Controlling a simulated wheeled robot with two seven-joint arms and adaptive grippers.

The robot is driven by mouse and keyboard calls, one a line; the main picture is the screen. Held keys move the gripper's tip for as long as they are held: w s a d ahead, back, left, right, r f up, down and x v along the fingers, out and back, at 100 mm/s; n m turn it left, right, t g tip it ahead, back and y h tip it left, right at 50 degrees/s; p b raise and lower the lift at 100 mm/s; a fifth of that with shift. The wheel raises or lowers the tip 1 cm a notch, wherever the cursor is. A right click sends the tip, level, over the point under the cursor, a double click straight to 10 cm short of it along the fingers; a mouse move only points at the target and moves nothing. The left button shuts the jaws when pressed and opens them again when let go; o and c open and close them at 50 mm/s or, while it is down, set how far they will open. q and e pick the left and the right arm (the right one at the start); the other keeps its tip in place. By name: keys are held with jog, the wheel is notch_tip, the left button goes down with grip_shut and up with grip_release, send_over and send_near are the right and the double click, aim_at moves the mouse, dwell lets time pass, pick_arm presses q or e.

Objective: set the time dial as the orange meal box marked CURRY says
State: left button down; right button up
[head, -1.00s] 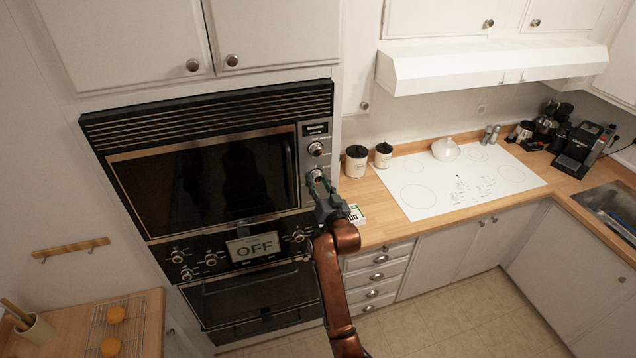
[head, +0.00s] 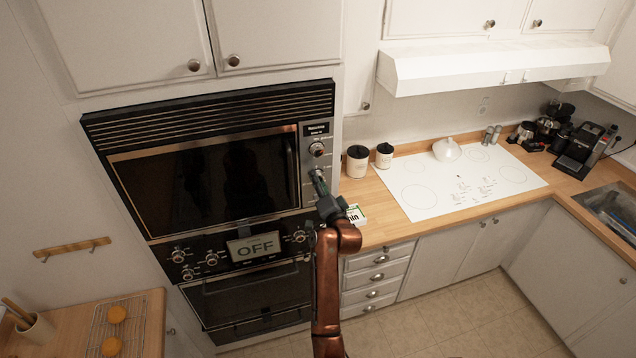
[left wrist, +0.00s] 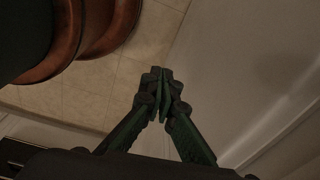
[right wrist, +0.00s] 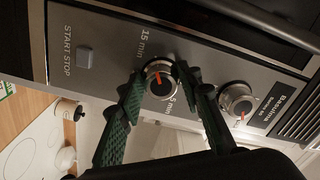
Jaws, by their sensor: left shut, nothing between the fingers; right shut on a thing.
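The lower silver dial (right wrist: 160,80) with an orange pointer mark is on the oven's side panel, with "15 min" and "5 min" printed around it. My right gripper (right wrist: 160,84) is shut on this dial, one finger on each side. In the head view my right gripper (head: 318,177) reaches the panel and hides most of the dial. No orange box marked CURRY is visible. A white and green box (head: 355,214) with partly hidden lettering lies on the counter beside my right arm. My left gripper (left wrist: 161,78) is shut and empty, above the floor.
An upper dial (right wrist: 237,101) is close beside my right fingers; a START STOP button (right wrist: 84,58) is on the other side. The oven door (head: 205,185) is shut. An OFF sign (head: 252,247) sits among several lower knobs. Two canisters (head: 357,161) stand on the counter.

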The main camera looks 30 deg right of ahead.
jog(key=shift+f, duration=0.15)
dwell(0.3)
jog(key=o, duration=1.2)
jog(key=shift+c, duration=0.2)
